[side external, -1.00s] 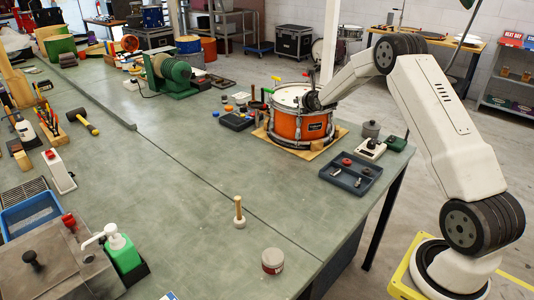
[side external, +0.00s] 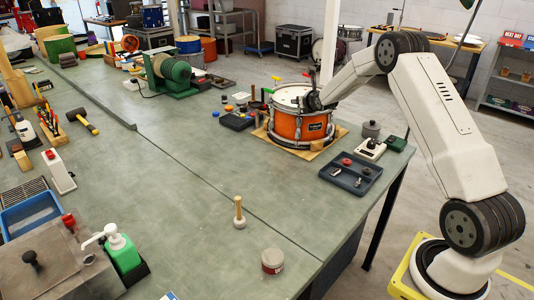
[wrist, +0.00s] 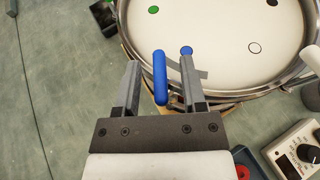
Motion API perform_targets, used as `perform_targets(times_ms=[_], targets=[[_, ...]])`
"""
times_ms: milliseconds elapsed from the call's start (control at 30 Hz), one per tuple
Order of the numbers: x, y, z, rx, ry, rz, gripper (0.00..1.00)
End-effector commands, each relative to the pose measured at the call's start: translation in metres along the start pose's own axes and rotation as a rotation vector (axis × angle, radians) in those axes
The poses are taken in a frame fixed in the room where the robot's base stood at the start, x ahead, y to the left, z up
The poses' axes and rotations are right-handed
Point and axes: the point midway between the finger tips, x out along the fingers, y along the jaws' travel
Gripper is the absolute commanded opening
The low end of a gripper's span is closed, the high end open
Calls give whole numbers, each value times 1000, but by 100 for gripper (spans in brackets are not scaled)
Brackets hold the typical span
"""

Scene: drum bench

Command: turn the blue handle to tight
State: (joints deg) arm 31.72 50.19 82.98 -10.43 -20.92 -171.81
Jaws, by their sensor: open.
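An orange snare drum (side external: 300,122) with a white head stands on a wooden board (side external: 266,134) towards the far right of the bench. In the wrist view, the blue handle (wrist: 160,76) stands at the near rim of the drum head (wrist: 225,40), close to a blue dot (wrist: 186,51). My gripper (wrist: 158,82) is open, with one finger on each side of the handle. In the side view my gripper (side external: 312,100) is at the drum's right rim, fingers hard to make out.
A dark tray (side external: 350,182) with small parts lies in front of the drum. A white device with a black knob (wrist: 298,150) sits at the right in the wrist view.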

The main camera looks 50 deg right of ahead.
Motion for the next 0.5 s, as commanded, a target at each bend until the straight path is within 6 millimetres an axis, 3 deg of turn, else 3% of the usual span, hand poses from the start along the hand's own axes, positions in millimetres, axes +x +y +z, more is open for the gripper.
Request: perform_targets(times_ms=[500], targets=[[-46,-1,2,1,-3,1,53]])
